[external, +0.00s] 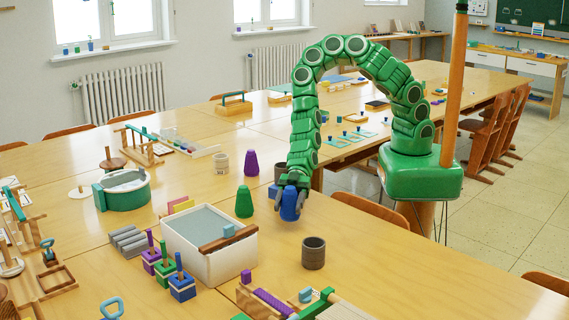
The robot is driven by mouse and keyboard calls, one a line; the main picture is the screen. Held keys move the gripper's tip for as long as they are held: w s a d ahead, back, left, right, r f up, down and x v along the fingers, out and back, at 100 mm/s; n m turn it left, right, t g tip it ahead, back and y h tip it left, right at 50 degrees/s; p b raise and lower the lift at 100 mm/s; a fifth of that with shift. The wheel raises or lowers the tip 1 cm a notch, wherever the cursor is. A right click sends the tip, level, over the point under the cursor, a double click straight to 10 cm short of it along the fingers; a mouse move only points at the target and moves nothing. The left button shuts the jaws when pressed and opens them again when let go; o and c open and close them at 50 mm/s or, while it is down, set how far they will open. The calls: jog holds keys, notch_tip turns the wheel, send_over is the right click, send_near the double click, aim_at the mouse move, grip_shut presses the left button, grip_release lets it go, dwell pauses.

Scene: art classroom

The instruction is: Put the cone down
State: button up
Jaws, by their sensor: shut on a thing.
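My gripper (290,183) points down over the table and is shut on a blue cone (289,206). The blue cone is between the fingers, and its upper part is partly covered by them. Its lower end is close to the tabletop; I cannot tell whether it touches. A green cone (244,202) stands upright on the table to the left of my gripper. A purple cone (251,163) stands upright farther back.
A white bin (207,262) with a wooden bar stands left of the cone. A dark grey cup (313,253) stands in front to the right. A cup (280,172) is just behind my gripper. The table (390,270) is bare at the right front.

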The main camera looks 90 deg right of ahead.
aim_at(289, 190)
jog(key=shift+r, duration=2.7)
jog(key=shift+r, duration=0.1)
jog(key=shift+r, duration=2)
jog(key=w+d+m+t+h, duration=0.4)
jog(key=w+d+m+t, duration=0.1)
jog(key=w+d, duration=1.05)
jog(key=w+d+m+t+h, duration=0.4)
jog(key=w+d+m, duration=0.2)
jog(key=w+d, duration=0.95)
jog(key=shift+s+d+f, duration=0.35)
jog(key=shift+d+f, duration=0.15)
jog(key=shift+f, duration=1.85)
jog(key=shift+s+d+f, duration=0.4)
jog(key=shift+d+f, duration=0.05)
jog(key=shift+f, duration=1.85)
jog(key=shift+s+d+f, duration=0.35)
jog(key=shift+d+f, duration=0.15)
jog(key=shift+f, duration=1.85)
jog(key=shift+f, duration=0.1)
